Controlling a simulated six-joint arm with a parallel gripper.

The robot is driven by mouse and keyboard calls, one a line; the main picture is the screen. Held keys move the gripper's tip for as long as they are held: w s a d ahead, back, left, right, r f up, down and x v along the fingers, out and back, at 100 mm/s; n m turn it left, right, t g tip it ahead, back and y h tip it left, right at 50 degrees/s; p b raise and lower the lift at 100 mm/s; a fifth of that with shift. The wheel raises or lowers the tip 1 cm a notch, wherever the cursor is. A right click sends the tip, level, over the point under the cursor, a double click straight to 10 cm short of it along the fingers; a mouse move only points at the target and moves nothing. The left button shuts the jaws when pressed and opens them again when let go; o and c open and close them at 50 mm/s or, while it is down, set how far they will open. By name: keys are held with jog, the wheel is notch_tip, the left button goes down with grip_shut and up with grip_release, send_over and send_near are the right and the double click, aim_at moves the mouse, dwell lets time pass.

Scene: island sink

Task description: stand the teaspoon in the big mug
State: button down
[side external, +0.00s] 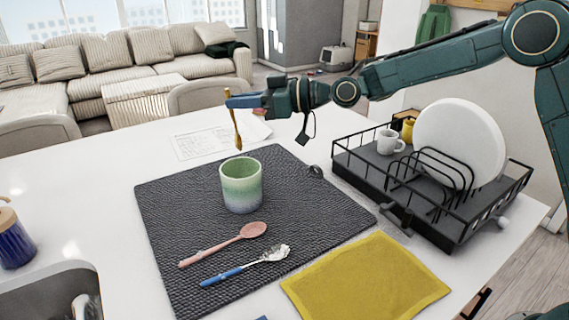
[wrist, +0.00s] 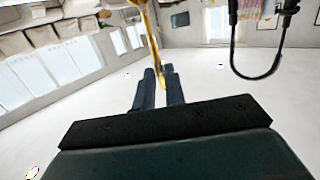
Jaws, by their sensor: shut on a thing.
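The teaspoon (side external: 237,128) is gold and hangs nearly upright, slightly tilted, from my gripper (side external: 232,101). My gripper is shut on its upper part. The big mug (side external: 241,190), green shading to cream and blue, stands upright on the dark mat (side external: 170,215). The spoon's lower end is a little above the mug's rim in the picture and apart from it; the exact alignment in depth is unclear. In the wrist view, the gold spoon (wrist: 148,28) passes between my gripper's fingers (wrist: 160,78); the mug does not show there.
A pink spoon (side external: 225,243) and a blue-handled spoon (side external: 245,266) lie on the mat in front of the mug. A dish rack (side external: 455,232) with a white plate and small mugs stands right. A yellow cloth (side external: 365,283) lies front right; a sink (side external: 50,295) is front left.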

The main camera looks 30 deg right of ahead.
jog(key=r, duration=0.1)
jog(key=d+t, duration=0.1)
jog(key=r, duration=0.1)
jog(key=shift+w+d+r+m+t+y, duration=0.15)
jog(key=shift+w+r+m+t+y, duration=0.15)
jog(key=shift+t, duration=0.1)
jog(key=shift+f, duration=0.2)
notch_tip(320, 180, down, 13)
jog(key=shift+f, duration=0.15)
dwell(1.8)
jog(key=c, duration=1.4)
grip_release()
jog(key=shift+d, duration=0.1)
